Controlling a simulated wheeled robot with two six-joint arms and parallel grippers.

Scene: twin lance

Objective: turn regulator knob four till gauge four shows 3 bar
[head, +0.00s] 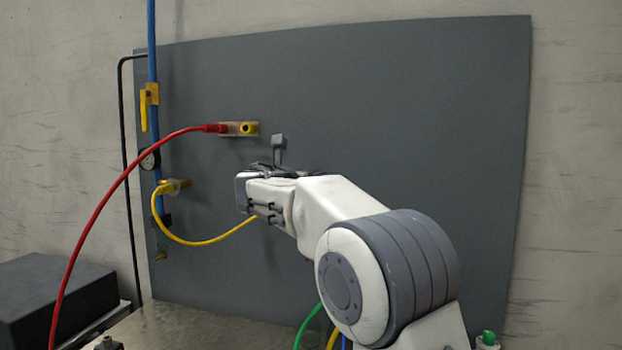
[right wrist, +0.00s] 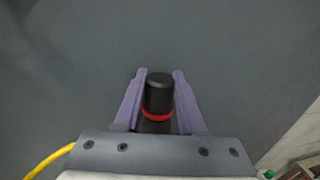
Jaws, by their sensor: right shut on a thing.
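In the right wrist view a black knob (right wrist: 158,92) with a red ring at its base stands on the grey panel. My right gripper (right wrist: 160,74) has one finger on each side of this knob and is shut on it. In the head view my right gripper (head: 263,190) reaches the panel from the right, and its hand hides the knob. A small round gauge (head: 150,159) sits on the blue pipe at the left. I see no number on it, and its reading is too small to tell. No other gauge shows. My left gripper is not in view.
A red hose (head: 105,190) and a yellow hose (head: 195,242) hang left of my right arm. A yellow valve lever (head: 144,110) is on the blue pipe (head: 152,60). A black box (head: 50,300) stands at lower left. The panel's upper right (head: 430,100) is bare.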

